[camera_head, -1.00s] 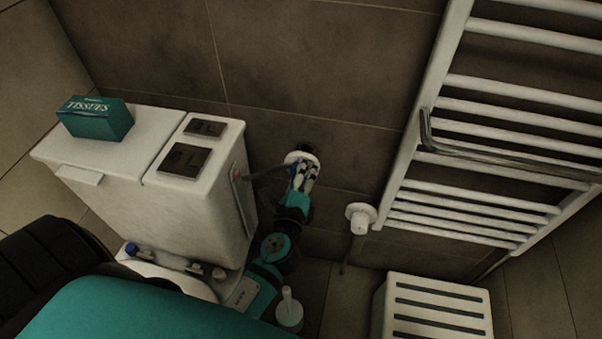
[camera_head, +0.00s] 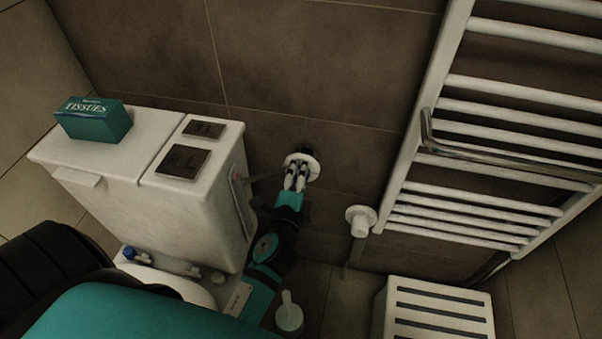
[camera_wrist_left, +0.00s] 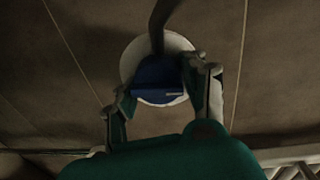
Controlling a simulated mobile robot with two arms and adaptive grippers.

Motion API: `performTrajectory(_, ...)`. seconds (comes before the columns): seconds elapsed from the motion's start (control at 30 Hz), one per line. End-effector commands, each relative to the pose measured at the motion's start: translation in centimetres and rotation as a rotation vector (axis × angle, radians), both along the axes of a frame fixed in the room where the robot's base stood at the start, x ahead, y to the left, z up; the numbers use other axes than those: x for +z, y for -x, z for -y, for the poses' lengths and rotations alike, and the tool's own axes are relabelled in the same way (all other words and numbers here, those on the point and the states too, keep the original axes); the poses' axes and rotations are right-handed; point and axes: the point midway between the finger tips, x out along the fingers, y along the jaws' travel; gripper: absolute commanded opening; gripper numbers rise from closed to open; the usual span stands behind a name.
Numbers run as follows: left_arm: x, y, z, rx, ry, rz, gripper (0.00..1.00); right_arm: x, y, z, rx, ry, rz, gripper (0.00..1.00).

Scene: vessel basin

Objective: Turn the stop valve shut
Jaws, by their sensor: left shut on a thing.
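The stop valve sits on the tiled wall to the right of the toilet cistern. Its white round wall plate (camera_head: 312,163) shows around my left gripper (camera_head: 296,177). In the left wrist view the valve has a blue handle (camera_wrist_left: 158,78) in front of the white plate (camera_wrist_left: 182,44), with a dark pipe (camera_wrist_left: 158,20) running up from it. My left gripper also shows there (camera_wrist_left: 165,97), with one finger on each side of the blue handle, shut on it. In the head view the fingers hide most of the handle. My right gripper is not in view.
The white cistern (camera_head: 200,215) stands close left of my left arm, with a teal tissue box (camera_head: 93,119) on its lid. A white radiator valve (camera_head: 360,220) and towel radiator (camera_head: 470,190) are on the right. A toilet brush (camera_head: 288,315) and a slatted white box (camera_head: 437,310) stand below.

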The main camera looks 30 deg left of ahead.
Motion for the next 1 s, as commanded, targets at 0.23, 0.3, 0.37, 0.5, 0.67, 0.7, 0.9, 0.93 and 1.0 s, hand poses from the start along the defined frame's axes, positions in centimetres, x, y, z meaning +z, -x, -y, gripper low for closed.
performTrajectory(0.23,-0.09,0.05,-0.03,0.001,0.004,-0.001,0.12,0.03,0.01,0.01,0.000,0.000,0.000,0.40)
performTrajectory(0.3,-0.10,0.05,-0.03,0.001,0.004,-0.001,0.12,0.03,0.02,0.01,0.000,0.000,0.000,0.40)
performTrajectory(0.37,-0.10,0.05,-0.04,0.001,0.004,-0.001,0.12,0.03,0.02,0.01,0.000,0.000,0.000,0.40)
performTrajectory(0.5,-0.10,0.05,-0.03,0.001,0.003,-0.001,0.58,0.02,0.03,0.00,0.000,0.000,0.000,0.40)
performTrajectory(0.67,-0.06,0.03,-0.03,0.001,0.003,0.000,0.68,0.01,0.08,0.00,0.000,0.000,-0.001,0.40)
performTrajectory(0.7,-0.06,0.02,-0.02,0.000,0.003,0.000,0.68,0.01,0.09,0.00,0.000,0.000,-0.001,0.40)
performTrajectory(0.9,-0.02,0.01,-0.02,0.000,-0.020,-0.006,0.68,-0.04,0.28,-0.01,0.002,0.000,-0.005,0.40)
performTrajectory(0.93,-0.02,0.01,-0.02,0.000,-0.039,-0.011,0.68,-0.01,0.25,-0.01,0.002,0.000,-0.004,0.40)
performTrajectory(1.0,-0.02,-0.01,0.00,-0.001,-0.111,-0.028,0.68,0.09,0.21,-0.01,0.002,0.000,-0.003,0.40)
